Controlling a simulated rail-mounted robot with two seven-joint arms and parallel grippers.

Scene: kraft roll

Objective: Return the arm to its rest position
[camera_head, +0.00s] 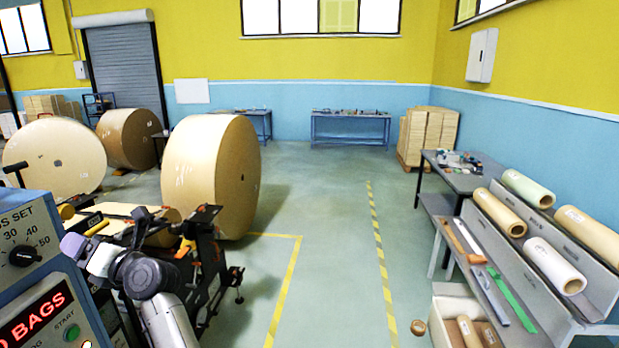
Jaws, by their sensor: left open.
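My left arm reaches in at the lower left, in front of the bag machine. Its gripper (87,252) is open and appears empty, just right of the machine's control panel (40,265). Its fingers are small and partly confused with the dark machine parts behind them. My right gripper is not in view. A large kraft roll (205,175) stands on its edge just behind the machine frame (205,250).
Two more big rolls (55,160) (127,138) stand at the left. A rack with small rolls (545,262) and a grey table (465,178) line the right side. The middle floor between yellow lines is clear.

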